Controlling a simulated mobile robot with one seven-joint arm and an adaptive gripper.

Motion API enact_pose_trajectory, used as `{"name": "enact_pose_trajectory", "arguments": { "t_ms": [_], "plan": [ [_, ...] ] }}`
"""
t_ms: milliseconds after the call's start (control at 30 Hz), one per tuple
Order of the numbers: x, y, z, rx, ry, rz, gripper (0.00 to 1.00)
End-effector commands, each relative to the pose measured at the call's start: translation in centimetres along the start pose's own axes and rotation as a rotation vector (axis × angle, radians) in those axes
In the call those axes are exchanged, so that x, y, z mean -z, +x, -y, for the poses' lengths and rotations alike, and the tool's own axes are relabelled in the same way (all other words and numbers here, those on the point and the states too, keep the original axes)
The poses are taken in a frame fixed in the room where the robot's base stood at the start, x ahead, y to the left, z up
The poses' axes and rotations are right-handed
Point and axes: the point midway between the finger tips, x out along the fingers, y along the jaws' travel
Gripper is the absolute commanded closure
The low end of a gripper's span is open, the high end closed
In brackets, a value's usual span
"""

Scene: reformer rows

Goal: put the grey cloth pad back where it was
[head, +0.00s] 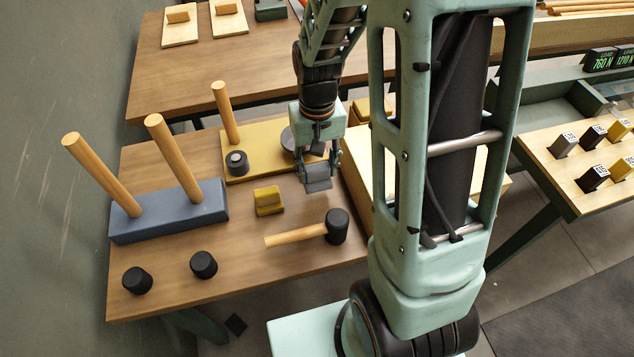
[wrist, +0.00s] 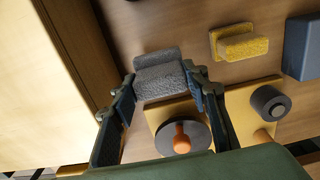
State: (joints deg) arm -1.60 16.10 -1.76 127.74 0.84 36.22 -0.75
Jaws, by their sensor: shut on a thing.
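My gripper (head: 317,172) is shut on the grey cloth pad (head: 318,181), over the table in front of the yellow board (head: 262,136). In the wrist view the pad (wrist: 157,82) sits between the two fingertips, its rough grey surface and raised block showing. I cannot tell how high it is above the table. A yellow pad of similar shape (head: 268,201) lies on the table to the left of my gripper, and it also shows in the wrist view (wrist: 240,46).
A blue block with two wooden pegs (head: 172,214) stands at the left. A mallet (head: 337,226) and two black knobs (head: 204,264) lie toward the front. The yellow board carries a peg, a black cylinder (head: 237,162) and a round disc (wrist: 182,138). A pale wooden box (head: 358,178) stands right.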

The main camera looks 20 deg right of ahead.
Motion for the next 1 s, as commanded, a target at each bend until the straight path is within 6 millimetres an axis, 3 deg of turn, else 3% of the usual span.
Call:
{"name": "enact_pose_trajectory", "arguments": {
  "t_ms": [367,800,833,1000],
  "plan": [
    [0.0,4.3,0.0,0.0,0.0,0.002,0.81],
    [0.1,5.1,0.0,0.0,0.0,-0.002,0.81],
    [0.1,4.9,0.0,0.0,0.0,-0.002,0.55],
    [0.1,4.8,0.0,0.0,0.0,-0.002,0.41]
  ]
}}
